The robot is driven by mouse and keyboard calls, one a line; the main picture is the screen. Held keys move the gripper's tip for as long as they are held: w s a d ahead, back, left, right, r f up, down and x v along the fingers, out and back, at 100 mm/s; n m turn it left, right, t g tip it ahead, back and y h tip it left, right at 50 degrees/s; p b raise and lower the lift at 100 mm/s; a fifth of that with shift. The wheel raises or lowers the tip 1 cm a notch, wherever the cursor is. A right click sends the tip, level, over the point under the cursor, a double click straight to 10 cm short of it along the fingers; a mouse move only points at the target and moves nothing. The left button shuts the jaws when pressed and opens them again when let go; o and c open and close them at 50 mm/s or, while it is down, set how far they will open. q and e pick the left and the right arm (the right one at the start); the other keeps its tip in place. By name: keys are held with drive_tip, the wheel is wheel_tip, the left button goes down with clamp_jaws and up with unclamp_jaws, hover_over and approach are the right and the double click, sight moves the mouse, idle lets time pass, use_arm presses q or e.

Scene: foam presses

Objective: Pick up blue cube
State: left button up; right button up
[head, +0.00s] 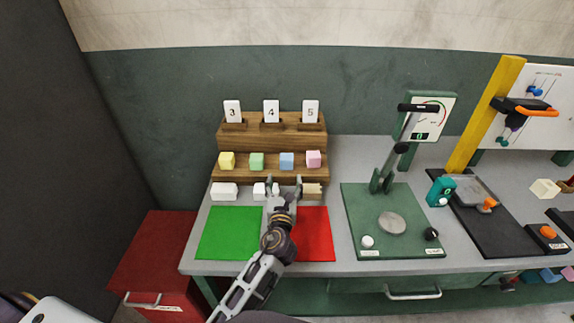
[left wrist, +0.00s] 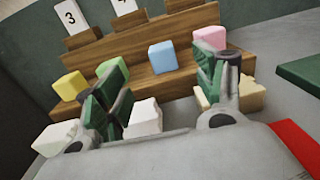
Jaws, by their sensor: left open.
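The blue cube (head: 286,160) sits on the lower step of the wooden rack, between the green cube (head: 256,161) and the pink cube (head: 313,158). The yellow cube (head: 227,160) is at the left end of the row. My left gripper (head: 284,184) is open and empty, in front of the rack. In the left wrist view the blue cube (left wrist: 163,57) shows beyond and between the two spread fingers (left wrist: 162,80), apart from both. The right gripper is not in view.
White and cream blocks (head: 224,191) lie before the wooden rack (head: 283,145), one between my fingers in the left wrist view (left wrist: 145,117). Number cards 3, 4 and 5 stand above. Green (head: 228,233) and red (head: 316,235) mats lie in front. A lever press (head: 388,180) stands right.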

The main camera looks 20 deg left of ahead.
sight(287, 161)
use_arm(q)
drive_tip(key=shift+w+f, duration=0.15)
drive_tip(key=shift+f, duration=0.15)
drive_tip(key=shift+r, duration=0.15)
drive_tip(key=shift+x, duration=4.1)
drive_tip(key=shift+w+a, duration=0.15)
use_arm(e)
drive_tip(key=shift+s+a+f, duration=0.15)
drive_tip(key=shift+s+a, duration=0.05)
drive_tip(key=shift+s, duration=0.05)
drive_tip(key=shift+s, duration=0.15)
use_arm(q)
drive_tip(key=shift+w, duration=0.15)
